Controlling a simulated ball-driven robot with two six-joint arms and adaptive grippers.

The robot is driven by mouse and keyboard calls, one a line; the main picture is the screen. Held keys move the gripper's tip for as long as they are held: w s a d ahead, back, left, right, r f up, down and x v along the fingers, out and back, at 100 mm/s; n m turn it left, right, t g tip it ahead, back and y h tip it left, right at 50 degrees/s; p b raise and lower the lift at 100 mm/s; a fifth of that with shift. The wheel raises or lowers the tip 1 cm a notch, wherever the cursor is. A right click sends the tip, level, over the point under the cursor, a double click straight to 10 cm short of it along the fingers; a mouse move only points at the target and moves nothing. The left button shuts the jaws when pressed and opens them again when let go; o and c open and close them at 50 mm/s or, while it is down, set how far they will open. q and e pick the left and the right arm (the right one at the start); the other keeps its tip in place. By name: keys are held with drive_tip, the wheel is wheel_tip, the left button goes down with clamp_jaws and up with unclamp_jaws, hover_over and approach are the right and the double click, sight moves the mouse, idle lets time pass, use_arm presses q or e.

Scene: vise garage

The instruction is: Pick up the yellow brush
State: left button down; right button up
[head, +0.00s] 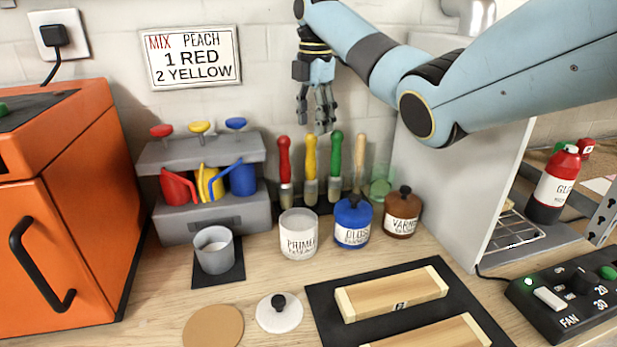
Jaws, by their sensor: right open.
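The yellow brush (310,165) stands upright, handle up, in a row of brushes at the back of the workbench, between a red brush (285,165) and a green brush (335,165). Its lower end is partly hidden behind the primer jar. My right gripper (317,126) points down from above, its fingers open and empty, with the fingertips close to the tops of the yellow and green handles. I cannot tell whether they touch a handle. My left gripper is not in view.
A wooden-handled brush (360,165) stands right of the green one. Primer (298,235), gloss (352,222) and varnish (402,212) jars stand in front. A grey dispenser (200,150) is left, and a white panel (455,170) is right. Wooden blocks (392,293) lie on a black mat.

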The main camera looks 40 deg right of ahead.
sight(312, 156)
wheel_tip(312, 156, down, 3)
drive_tip(key=shift+f, duration=0.15)
drive_tip(key=shift+a+f, duration=0.1)
drive_tip(key=shift+f, duration=0.3)
drive_tip(key=f, duration=0.1)
drive_tip(key=f+p, duration=0.1)
drive_tip(key=f, duration=0.1)
drive_tip(key=shift+s+a+f, duration=0.15)
drive_tip(key=shift+a+f, duration=0.05)
drive_tip(key=shift+f, duration=0.45)
drive_tip(key=shift+d+f, duration=0.1)
drive_tip(key=shift+f, duration=0.05)
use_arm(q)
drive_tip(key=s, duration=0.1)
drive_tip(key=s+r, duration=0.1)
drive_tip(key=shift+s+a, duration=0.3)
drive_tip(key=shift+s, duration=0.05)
use_arm(e)
clamp_jaws()
